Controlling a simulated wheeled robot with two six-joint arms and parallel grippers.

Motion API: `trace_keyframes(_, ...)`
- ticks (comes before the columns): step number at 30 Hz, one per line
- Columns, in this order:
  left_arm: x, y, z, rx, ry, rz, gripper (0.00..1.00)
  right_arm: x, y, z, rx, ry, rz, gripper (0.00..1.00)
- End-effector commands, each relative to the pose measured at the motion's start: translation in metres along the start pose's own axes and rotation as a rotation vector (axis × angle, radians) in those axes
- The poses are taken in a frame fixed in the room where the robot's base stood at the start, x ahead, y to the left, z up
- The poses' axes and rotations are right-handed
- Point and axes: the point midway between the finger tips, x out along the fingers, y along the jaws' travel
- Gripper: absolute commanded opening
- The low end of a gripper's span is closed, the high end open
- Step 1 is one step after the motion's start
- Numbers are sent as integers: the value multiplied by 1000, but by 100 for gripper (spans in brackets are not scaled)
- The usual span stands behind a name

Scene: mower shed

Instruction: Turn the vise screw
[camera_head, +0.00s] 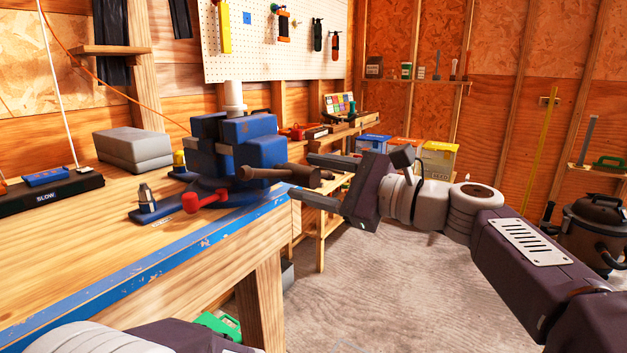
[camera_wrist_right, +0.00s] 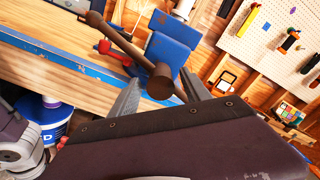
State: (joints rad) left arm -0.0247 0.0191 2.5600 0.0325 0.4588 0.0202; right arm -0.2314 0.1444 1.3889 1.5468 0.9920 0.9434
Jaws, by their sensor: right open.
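The blue vise (camera_head: 235,150) stands on the front corner of the wooden workbench. It also shows in the right wrist view (camera_wrist_right: 172,48). A brown screw handle bar (camera_head: 270,173) with thick ends sticks out from the vise towards my right gripper. In the right wrist view the bar (camera_wrist_right: 125,42) runs slantwise, and its near end lies between my fingers. My right gripper (camera_head: 301,175) is open, its two fingers above and below that end in the head view. I cannot tell whether either finger touches it. My left gripper is out of view.
A red-ended lever (camera_head: 192,202) sits low on the vise's near side. A small blue-based tool (camera_head: 150,206) and a grey block (camera_head: 133,150) are on the bench (camera_head: 80,265). The floor (camera_head: 370,285) right of the bench is clear.

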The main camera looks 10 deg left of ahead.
Motion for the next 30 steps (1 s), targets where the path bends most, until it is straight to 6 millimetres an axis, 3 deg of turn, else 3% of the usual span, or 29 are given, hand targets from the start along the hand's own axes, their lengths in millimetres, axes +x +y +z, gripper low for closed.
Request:
trace_keyframes(5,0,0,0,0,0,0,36,0,0,0,0,1,0,56)
trace_keyframes(12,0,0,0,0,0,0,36,0,0,0,0,1,0,0)
trace_keyframes(22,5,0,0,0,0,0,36,0,1,-2,-50,1,0,0)
trace_keyframes(30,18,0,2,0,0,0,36,0,2,-3,-239,1,0,0)
